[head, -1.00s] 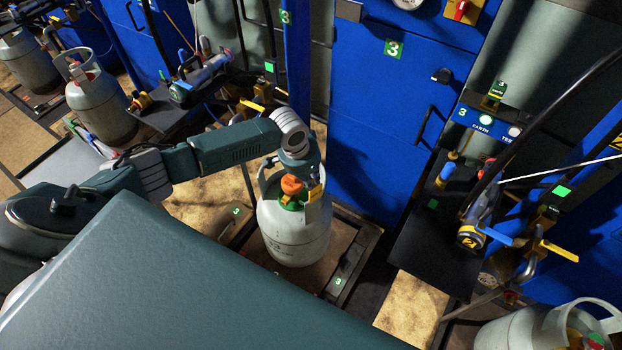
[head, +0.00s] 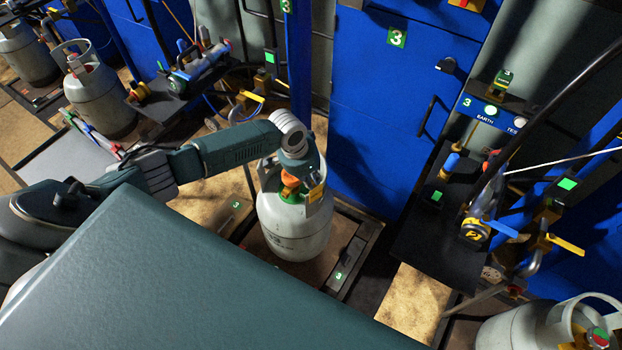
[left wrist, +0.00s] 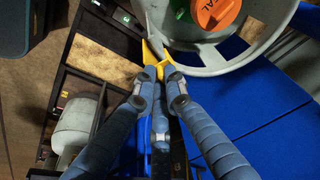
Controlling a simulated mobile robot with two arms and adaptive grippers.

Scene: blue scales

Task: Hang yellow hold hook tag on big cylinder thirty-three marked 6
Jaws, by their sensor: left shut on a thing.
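A pale grey gas cylinder (head: 295,230) stands upright on the scale marked 3, with an orange cap (head: 291,181) over a green valve inside its collar. No 6 is readable on it. My left gripper (head: 305,172) is at the right side of the collar. In the left wrist view its fingertips (left wrist: 158,82) are shut on the yellow hook tag (left wrist: 153,53), which is at the rim of the collar (left wrist: 222,62). The tag also shows in the head view (head: 316,192). I cannot tell whether its hook is over the rim. My right gripper is out of view.
A blue cabinet (head: 385,120) stands behind the cylinder. A black shelf with a filling head (head: 475,230) is to the right. Other cylinders stand at the left (head: 100,100) and lower right (head: 545,328).

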